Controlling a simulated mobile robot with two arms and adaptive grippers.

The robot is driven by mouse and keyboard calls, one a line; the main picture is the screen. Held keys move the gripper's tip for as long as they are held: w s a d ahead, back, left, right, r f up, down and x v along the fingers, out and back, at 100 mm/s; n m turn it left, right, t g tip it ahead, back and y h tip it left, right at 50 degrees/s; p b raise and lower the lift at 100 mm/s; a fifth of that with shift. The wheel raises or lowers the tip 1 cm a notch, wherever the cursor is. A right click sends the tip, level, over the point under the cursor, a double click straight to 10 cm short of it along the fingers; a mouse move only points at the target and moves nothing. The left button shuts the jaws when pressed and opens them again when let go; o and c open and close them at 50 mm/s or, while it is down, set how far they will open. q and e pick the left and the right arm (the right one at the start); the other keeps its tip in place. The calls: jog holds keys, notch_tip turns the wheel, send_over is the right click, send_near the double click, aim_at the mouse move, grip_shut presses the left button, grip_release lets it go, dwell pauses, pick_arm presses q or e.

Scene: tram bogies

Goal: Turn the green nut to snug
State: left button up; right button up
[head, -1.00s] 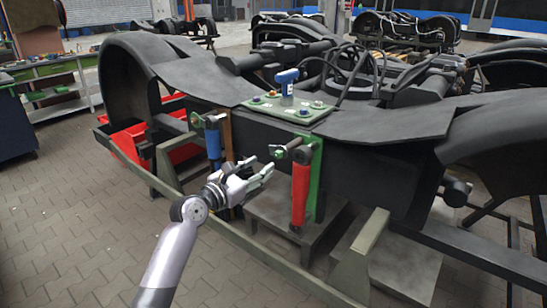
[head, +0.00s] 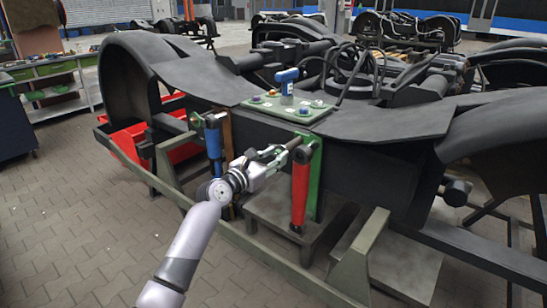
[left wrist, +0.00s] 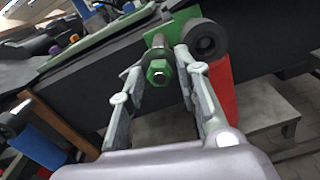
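The green nut (left wrist: 158,72) sits on a threaded stud (left wrist: 158,50) in the left wrist view, beside a green bracket (head: 314,165) with a red cylinder (head: 299,190) below it. My left gripper (head: 281,157) is at the stud in the head view, where its fingers largely hide the nut. In the left wrist view my left gripper (left wrist: 158,66) has its two fingers apart, one on each side of the nut. Narrow gaps appear between nut and fingers, so I see no grip. My right gripper is in neither view.
A blue cylinder (head: 213,140) hangs by a brown bracket (head: 227,135) to the left. A green plate (head: 300,110) with several bolts and a blue tool (head: 287,80) lies on the dark bogie frame (head: 365,165). A stand rail (head: 255,248) runs below my arm.

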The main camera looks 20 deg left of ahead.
pick_arm(q)
grip_shut()
